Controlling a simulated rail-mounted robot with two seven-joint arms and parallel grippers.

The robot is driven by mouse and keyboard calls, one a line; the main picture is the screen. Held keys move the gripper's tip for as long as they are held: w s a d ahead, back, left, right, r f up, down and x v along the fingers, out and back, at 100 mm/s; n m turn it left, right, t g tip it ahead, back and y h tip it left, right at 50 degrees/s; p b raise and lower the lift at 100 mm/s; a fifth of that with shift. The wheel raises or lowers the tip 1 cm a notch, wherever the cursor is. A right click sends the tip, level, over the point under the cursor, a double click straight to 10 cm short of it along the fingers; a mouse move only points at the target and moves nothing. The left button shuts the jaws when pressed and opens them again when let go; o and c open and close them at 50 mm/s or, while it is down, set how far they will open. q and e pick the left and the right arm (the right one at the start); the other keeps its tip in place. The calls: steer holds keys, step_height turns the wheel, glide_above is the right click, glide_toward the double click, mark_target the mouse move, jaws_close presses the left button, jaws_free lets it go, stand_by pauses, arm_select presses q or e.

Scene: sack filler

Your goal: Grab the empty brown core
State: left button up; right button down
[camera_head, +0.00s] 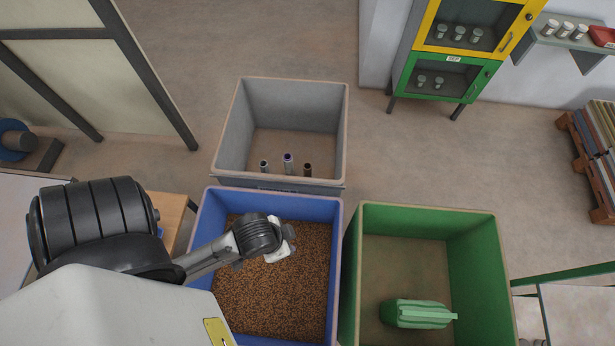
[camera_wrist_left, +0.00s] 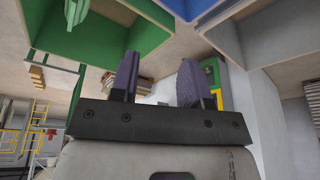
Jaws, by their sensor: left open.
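Three small upright tubes stand near the front wall inside the grey bin in the head view. The right one is a brown core (camera_head: 308,170) with a dark top; the middle one (camera_head: 288,163) has a purple rim and the left one (camera_head: 264,166) is greyish. Whether the brown core is empty is too small to tell. My left gripper (camera_head: 287,238) is above the blue bin, in front of the grey bin and apart from the tubes. In the left wrist view its two purple fingers (camera_wrist_left: 160,82) are spread with nothing between them. The right gripper is in neither view.
The grey bin (camera_head: 230,125) stands behind the blue bin (camera_head: 335,260), which is full of brown granules. The green bin (camera_head: 500,260) at right holds a green ribbed object (camera_head: 418,314). A yellow and green cabinet (camera_head: 440,78) stands behind. The floor between is clear.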

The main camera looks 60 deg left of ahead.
arm_select(q)
steer(key=shift+d, duration=0.1)
stand_by(0.3)
steer(key=o, duration=0.7)
steer(key=shift+a, duration=0.2)
